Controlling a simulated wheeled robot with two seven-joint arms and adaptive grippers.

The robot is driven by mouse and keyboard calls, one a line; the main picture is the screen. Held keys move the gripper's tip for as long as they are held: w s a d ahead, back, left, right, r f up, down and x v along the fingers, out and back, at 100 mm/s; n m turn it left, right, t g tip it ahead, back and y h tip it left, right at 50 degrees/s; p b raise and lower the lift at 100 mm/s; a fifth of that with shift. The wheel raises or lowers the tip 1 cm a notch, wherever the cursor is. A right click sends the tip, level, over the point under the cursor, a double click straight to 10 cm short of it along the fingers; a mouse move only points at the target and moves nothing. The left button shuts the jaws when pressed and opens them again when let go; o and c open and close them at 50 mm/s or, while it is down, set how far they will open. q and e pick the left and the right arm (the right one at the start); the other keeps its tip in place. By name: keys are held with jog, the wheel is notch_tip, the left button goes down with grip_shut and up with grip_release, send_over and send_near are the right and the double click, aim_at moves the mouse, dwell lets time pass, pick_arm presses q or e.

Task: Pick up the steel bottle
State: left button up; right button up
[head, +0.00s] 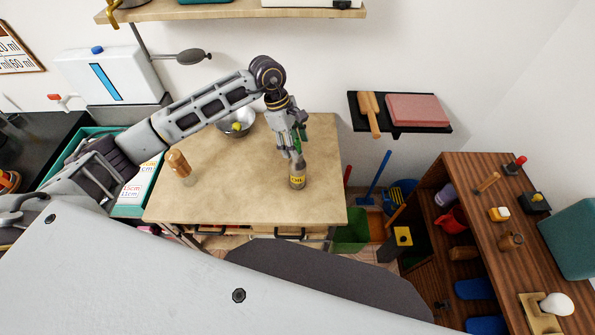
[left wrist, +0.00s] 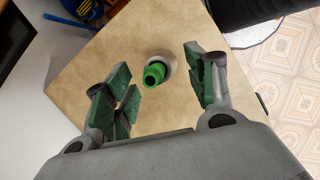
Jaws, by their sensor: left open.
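The steel bottle (head: 297,175) stands upright on the wooden table (head: 230,198), toward its right side, with a yellow label. In the left wrist view its green cap (left wrist: 154,73) is seen from above, between and a little beyond the fingertips. My left gripper (head: 292,145) points down just above the bottle. In the left wrist view the same gripper (left wrist: 160,88) is open, with green pads on both sides of the cap and clear of it. My right gripper is not in view.
A bottle with a wooden top (head: 180,166) stands at the table's left, and a metal bowl (head: 236,124) at the back. A shelf with a pink block (head: 418,109) hangs on the wall. A wooden cabinet (head: 480,205) stands at the right. The table's front middle is clear.

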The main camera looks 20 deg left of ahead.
aim_at(297, 169)
pick_arm(q)
jog(key=shift+w+a+p+x, duration=0.1)
jog(key=shift+p+x, duration=0.3)
jog(key=shift+x, duration=0.55)
jog(key=shift+w+a+p+x, duration=0.15)
jog(key=shift+p+x, duration=0.2)
jog(key=shift+x, duration=0.55)
jog(key=shift+d+f, duration=0.15)
jog(key=shift+f, duration=0.55)
jog(key=shift+c, duration=0.4)
grip_shut()
